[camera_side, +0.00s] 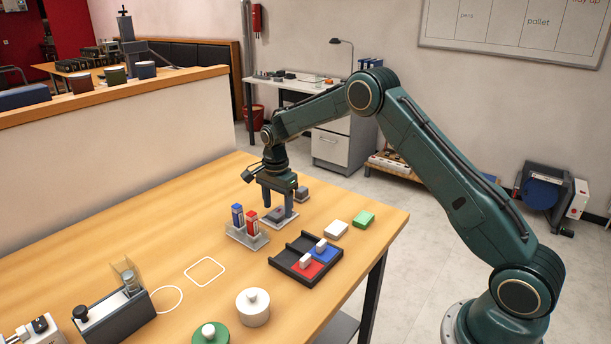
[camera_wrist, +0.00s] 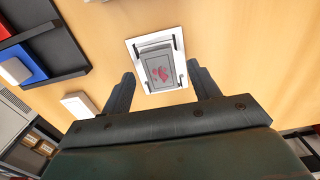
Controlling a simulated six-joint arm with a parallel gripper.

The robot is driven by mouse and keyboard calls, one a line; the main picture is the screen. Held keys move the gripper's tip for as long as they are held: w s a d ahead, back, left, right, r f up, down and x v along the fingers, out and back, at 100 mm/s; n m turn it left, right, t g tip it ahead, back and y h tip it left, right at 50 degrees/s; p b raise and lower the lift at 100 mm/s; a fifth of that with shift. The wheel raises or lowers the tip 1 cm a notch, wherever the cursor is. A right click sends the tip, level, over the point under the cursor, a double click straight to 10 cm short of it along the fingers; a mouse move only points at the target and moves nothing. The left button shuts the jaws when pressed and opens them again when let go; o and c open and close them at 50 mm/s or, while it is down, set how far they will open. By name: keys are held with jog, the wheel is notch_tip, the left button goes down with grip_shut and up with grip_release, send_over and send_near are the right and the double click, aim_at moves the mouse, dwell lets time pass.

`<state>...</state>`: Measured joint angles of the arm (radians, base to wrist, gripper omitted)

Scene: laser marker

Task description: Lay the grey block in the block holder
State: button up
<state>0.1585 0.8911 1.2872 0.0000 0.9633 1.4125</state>
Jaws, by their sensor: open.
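The grey block (camera_wrist: 160,68), with a red mark on its top face, lies on the block holder (camera_wrist: 134,46), a pale plate with dark corner pieces. The block is within the corner pieces; I cannot tell if it sits fully flat. In the side view the block (camera_side: 274,213) and the holder (camera_side: 271,226) are partly hidden by my fingers. My gripper (camera_wrist: 161,73) is open, its fingers apart on either side of the block with gaps showing. In the side view my gripper (camera_side: 278,207) is low over the holder, pointing down.
A rack (camera_side: 246,238) with blue and red upright items stands just in front of the holder. A dark tray (camera_side: 292,267) with red and blue sections is to the right. White (camera_side: 336,229) and green (camera_side: 364,219) blocks lie near the table edge. A small grey item (camera_side: 302,193) is behind.

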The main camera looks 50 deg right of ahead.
aim_at(278, 212)
notch_tip(278, 212, up, 13)
jog(key=shift+f, duration=0.15)
dwell(0.4)
dwell(0.4)
jog(key=s+a+r+n+t, duration=0.1)
jog(key=s+a+r+n, duration=0.25)
jog(key=s+r, duration=0.45)
jog(key=s+a+r+n+t, duration=0.25)
jog(key=s+r+n, duration=0.35)
jog(key=s, duration=0.4)
jog(key=s+a+f+n+t, duration=0.1)
jog(key=s+n, duration=0.3)
jog(key=s, duration=0.6)
jog(key=s+a+f+n+t, duration=0.1)
jog(key=s+n, duration=0.3)
jog(key=s, duration=0.7)
jog(key=shift+a+f, duration=0.55)
jog(key=shift+f, duration=0.2)
